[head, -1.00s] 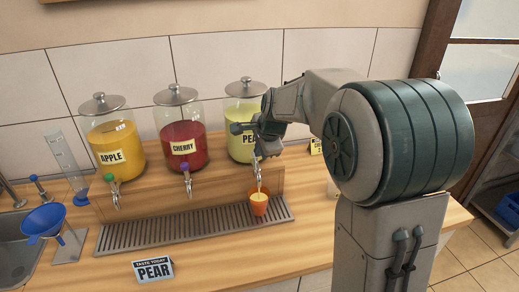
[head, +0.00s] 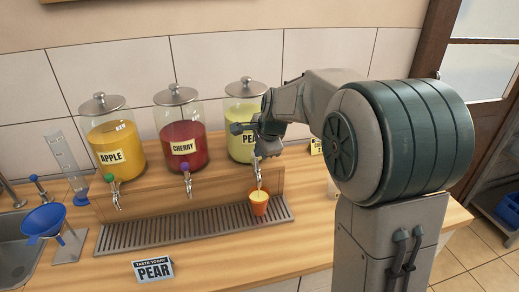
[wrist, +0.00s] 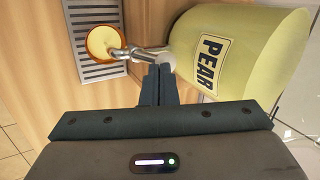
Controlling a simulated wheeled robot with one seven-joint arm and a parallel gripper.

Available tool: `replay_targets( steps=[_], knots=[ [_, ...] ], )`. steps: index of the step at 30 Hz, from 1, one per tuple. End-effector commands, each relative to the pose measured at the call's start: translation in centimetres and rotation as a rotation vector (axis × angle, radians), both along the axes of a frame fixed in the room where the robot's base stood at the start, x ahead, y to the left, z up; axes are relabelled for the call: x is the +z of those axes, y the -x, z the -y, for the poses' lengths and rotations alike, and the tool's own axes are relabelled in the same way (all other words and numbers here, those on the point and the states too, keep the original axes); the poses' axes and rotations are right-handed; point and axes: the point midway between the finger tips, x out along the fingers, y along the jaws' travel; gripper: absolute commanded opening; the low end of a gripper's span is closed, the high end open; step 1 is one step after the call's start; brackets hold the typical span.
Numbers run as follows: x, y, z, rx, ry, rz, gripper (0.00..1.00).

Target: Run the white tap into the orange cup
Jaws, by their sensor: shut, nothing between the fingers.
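The orange cup (head: 259,208) stands upright on the drip tray below the pear dispenser's tap (head: 257,167). A pale yellow stream runs from the spout into it, and pale yellow liquid shows high near its rim. In the wrist view the cup (wrist: 92,33) is seen from above with the tap spout (wrist: 120,54) over it. The tap's pale round knob (wrist: 163,62) is at my fingertips. My gripper (wrist: 158,72) is shut and empty, against or very close to the knob. In the head view my gripper (head: 268,146) partly hides the tap top and the pear jar (head: 240,117).
The apple jar (head: 119,149) with a green-knobbed tap and the cherry jar (head: 183,133) with a purple-knobbed tap stand left. The drip tray (head: 165,228) is otherwise bare. A blue funnel (head: 43,220) and a PEAR sign (head: 153,269) are on the counter.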

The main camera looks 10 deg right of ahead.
Motion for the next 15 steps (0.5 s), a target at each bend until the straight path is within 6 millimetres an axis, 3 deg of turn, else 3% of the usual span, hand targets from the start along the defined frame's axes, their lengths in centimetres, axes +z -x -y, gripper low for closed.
replay_targets(
  steps=[15],
  knots=[
    [1.3,0.0,0.0,0.0,0.0,0.0,0.0]
  ],
)
